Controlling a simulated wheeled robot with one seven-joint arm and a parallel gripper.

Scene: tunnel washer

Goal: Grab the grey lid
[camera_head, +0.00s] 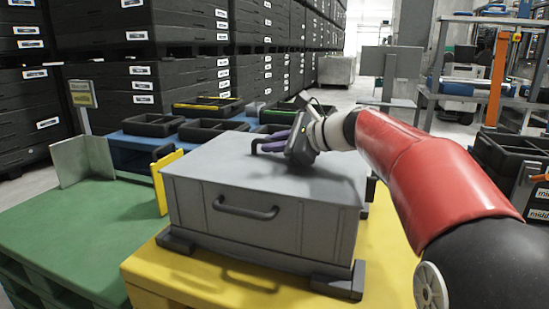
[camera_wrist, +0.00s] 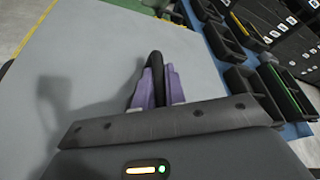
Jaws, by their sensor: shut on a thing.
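The grey lid (camera_head: 235,163) is the flat top of a large grey box (camera_head: 255,220), and it sits level on the box. The lid also fills much of the wrist view (camera_wrist: 95,70). A dark handle (camera_wrist: 156,60) stands on the lid near its far edge. My gripper (camera_head: 268,144) reaches over the lid from the right, and its purple fingers (camera_wrist: 157,88) are shut on the dark handle, one on each side. The part of the handle between the fingers is partly hidden.
The box stands on a yellow pallet (camera_head: 150,265), beside a green pallet (camera_head: 60,225). Black trays (camera_head: 153,125) lie on a blue surface behind it. Stacked black crates (camera_head: 150,85) rise at the back left. A metal rack (camera_head: 470,85) stands at the right.

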